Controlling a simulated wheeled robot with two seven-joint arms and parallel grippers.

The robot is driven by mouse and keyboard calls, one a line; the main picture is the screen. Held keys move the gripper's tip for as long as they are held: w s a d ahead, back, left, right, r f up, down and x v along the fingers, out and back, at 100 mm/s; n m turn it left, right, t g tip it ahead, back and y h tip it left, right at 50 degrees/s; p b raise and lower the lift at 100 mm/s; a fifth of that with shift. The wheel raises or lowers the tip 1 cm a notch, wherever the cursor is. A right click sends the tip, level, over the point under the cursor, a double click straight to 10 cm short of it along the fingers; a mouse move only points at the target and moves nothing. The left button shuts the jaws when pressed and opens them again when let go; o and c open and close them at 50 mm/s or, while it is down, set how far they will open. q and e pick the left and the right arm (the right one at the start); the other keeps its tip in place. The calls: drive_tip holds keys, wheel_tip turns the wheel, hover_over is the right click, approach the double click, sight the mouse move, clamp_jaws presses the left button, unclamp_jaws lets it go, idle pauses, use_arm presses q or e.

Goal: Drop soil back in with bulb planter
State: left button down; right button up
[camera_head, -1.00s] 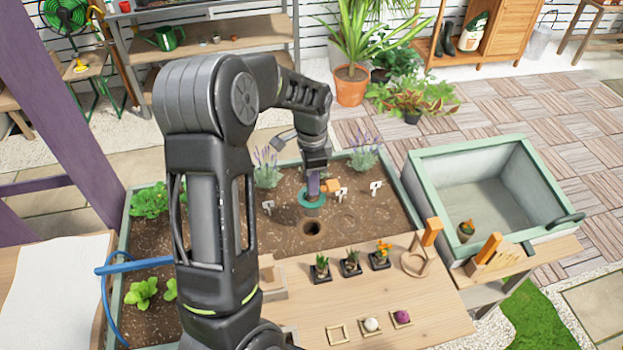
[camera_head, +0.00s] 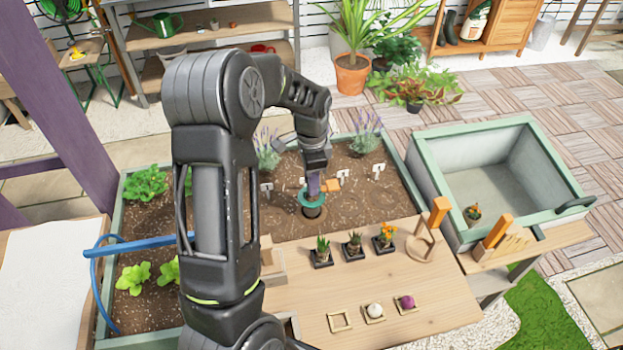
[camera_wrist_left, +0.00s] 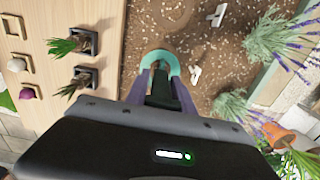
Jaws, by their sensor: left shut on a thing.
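My left gripper (camera_head: 314,184) is shut on the bulb planter (camera_head: 311,198), which has a teal collar and an orange handle end. The planter is upright over the brown soil of the planting bed (camera_head: 345,208), with its dark lower end at the hole in front. Whether it is inside the hole or just above it, I cannot tell. In the left wrist view the teal collar (camera_wrist_left: 160,60) shows between the gripper's fingers (camera_wrist_left: 160,85); the planter's tip is hidden. My right gripper is not in view.
Several small potted plants (camera_head: 354,244) stand on the wooden board in front of the bed. White markers (camera_head: 343,176) and lavender (camera_head: 367,133) stand behind the planter. A grey tub with a green rim (camera_head: 430,170) is at right. Small frames (camera_head: 340,322) lie on the near board.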

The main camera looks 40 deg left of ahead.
use_arm(q)
drive_tip(key=shift+f+b, duration=1)
drive_tip(key=shift+f, duration=0.2)
idle(0.5)
